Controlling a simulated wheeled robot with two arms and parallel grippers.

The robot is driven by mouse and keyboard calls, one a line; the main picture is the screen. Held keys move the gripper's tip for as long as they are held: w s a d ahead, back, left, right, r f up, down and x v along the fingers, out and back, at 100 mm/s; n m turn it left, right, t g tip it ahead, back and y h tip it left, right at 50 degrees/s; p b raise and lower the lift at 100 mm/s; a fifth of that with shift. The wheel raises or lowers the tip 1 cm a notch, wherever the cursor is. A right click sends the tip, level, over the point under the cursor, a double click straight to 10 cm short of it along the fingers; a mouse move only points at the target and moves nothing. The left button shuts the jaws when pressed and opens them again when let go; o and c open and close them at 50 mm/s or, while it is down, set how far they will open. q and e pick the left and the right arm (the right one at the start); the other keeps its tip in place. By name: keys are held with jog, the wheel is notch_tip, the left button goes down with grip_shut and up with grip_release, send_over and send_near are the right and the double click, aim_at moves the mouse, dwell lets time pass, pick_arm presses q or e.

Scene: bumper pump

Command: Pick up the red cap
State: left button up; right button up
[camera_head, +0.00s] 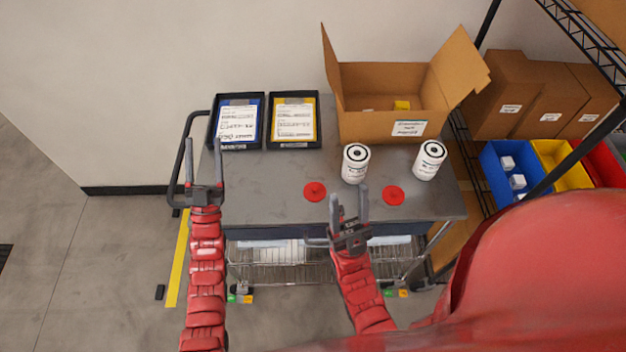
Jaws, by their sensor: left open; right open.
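Two red caps lie flat on the grey cart top. One red cap (315,191) is left of my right gripper, and the other red cap (393,196) is right of it. My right gripper (349,196) is open and empty at the cart's front edge, between the two caps in the picture. My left gripper (204,162) is open and empty at the cart's left edge, well left of both caps. A white canister (355,164) stands behind and between the caps. A second white canister (429,160) stands behind the right cap.
The cart top (260,190) is bare at its left front. A blue-labelled tray (237,121) and a yellow-labelled tray (293,120) lie at the back. An open cardboard box (375,127) stands back right. A shelf with bins (515,167) is to the right.

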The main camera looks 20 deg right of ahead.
pick_arm(q)
jog(key=w+d+f+n+g+y, duration=0.3)
jog(key=w+d+g, duration=0.35)
jog(key=w, duration=0.65)
jog(key=w+d+f+n+g+y, duration=0.2)
jog(key=w+d+f+g+y, duration=0.2)
jog(key=w+d+g, duration=0.55)
notch_tip(320, 180, up, 2)
jog(key=n+g+y, duration=0.2)
jog(key=n+g, duration=0.2)
jog(key=g, duration=0.5)
send_over(315, 187)
jog(key=f+b, duration=0.2)
jog(key=f, duration=0.1)
jog(key=f+b, duration=0.2)
jog(key=f, duration=0.1)
jog(key=f+b, duration=0.2)
jog(key=f, duration=0.1)
jog(key=shift+a+f, duration=0.15)
jog(key=shift+a, duration=0.1)
jog(key=shift+f, duration=0.9)
jog(key=shift+d+f+p, duration=0.1)
jog(key=shift+f+p, duration=0.15)
jog(key=shift+p, duration=0.1)
notch_tip(315, 187, down, 4)
jog(key=shift+s+r+p, duration=0.1)
jog(key=shift+p, duration=0.95)
jog(key=shift+d+f, duration=0.1)
jog(key=shift+f, duration=0.35)
